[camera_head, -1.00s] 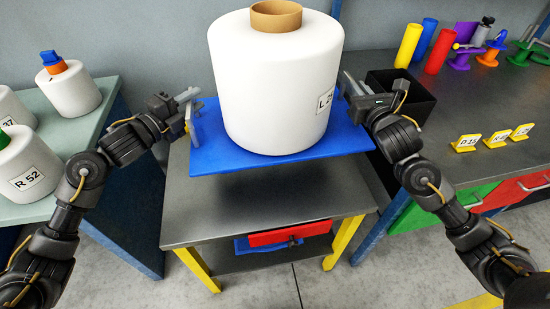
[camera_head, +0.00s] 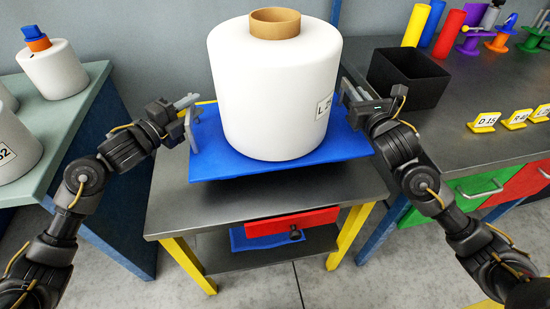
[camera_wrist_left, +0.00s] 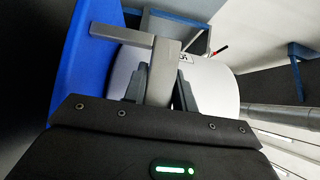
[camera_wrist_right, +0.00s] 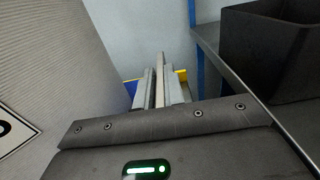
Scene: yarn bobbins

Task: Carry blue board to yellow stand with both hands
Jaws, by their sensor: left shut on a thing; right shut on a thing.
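The blue board (camera_head: 225,165) is roughly level above the grey top of the yellow-legged stand (camera_head: 270,208); I cannot tell how large the gap is. A big white bobbin (camera_head: 265,90) with a brown core stands upright on the board. My left gripper (camera_head: 190,112) is shut on a grey handle at the board's left side; the handle (camera_wrist_left: 120,35) also shows in the left wrist view. My right gripper (camera_head: 350,98) is shut at the board's right side, its grip partly hidden by the hand. The right wrist view shows its fingers (camera_wrist_right: 160,88) close together.
A green-topped table (camera_head: 95,90) with white bobbins stands at the left. At the right, a grey workbench (camera_head: 455,140) holds a black bin (camera_head: 410,85), coloured tubes and yellow number tags.

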